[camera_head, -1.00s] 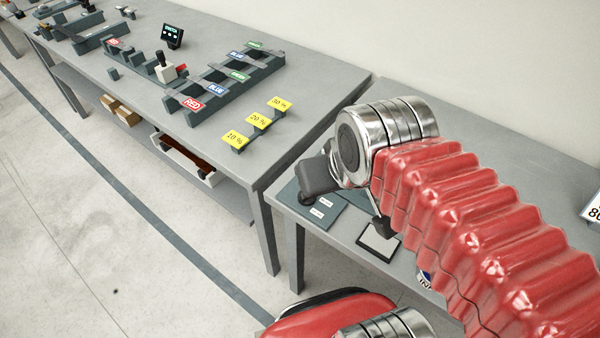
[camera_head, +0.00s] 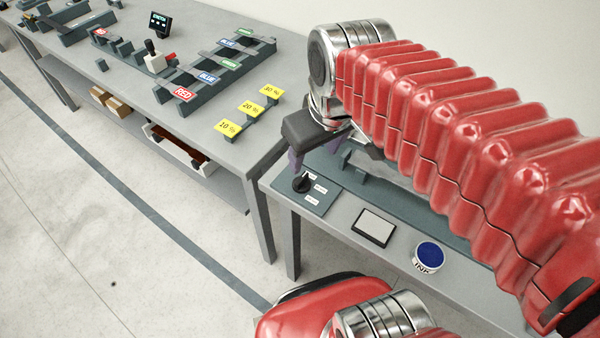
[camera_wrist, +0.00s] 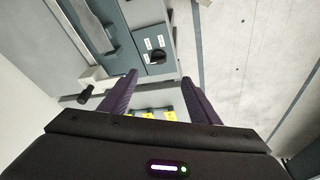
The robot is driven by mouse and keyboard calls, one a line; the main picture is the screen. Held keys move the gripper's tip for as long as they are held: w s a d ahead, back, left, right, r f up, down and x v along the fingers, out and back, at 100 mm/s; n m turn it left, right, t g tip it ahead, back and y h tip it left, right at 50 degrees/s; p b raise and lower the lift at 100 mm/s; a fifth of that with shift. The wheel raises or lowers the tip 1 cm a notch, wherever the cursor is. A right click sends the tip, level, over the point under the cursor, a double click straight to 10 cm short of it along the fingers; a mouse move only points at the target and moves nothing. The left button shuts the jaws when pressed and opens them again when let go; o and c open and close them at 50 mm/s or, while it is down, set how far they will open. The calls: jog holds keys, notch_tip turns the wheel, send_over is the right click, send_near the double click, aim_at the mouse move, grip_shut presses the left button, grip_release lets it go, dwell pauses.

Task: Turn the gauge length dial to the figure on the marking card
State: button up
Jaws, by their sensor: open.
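The gauge length dial (camera_head: 301,183) is a black knob on a dark plate (camera_head: 318,203) with small white labels, at the left end of the near bench. It also shows in the wrist view (camera_wrist: 156,57), just beyond the fingertips. The labels are too small to read, and I cannot tell the dial's setting. My gripper (camera_head: 314,162) has purple fingers, open and empty, above and behind the dial in the head view. The fingers show apart in the wrist view (camera_wrist: 160,76). No marking card is identifiable in the current views.
A white pad in a black frame (camera_head: 374,226) and a blue-topped ink tin (camera_head: 428,255) lie right of the dial plate. Yellow percent cards (camera_head: 250,108) and a coloured-label rack (camera_head: 215,76) stand on the other bench, across a narrow gap.

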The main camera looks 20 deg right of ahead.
aim_at(301, 178)
jog(key=w+f+n+g, duration=0.2)
jog(key=w+n+g, duration=0.1)
jog(key=w, duration=0.4)
jog(key=shift+w+f+n+g, duration=0.25)
jog(key=shift+w+n+g, duration=0.05)
jog(key=shift+n, duration=0.5)
notch_tip(301, 178, down, 14)
jog(key=shift+r, duration=0.1)
jog(key=shift+c, duration=0.4)
jog(key=c, duration=0.9)
jog(key=shift+a, duration=0.2)
jog(key=shift+c, duration=0.3)
jog(key=shift+d, duration=0.15)
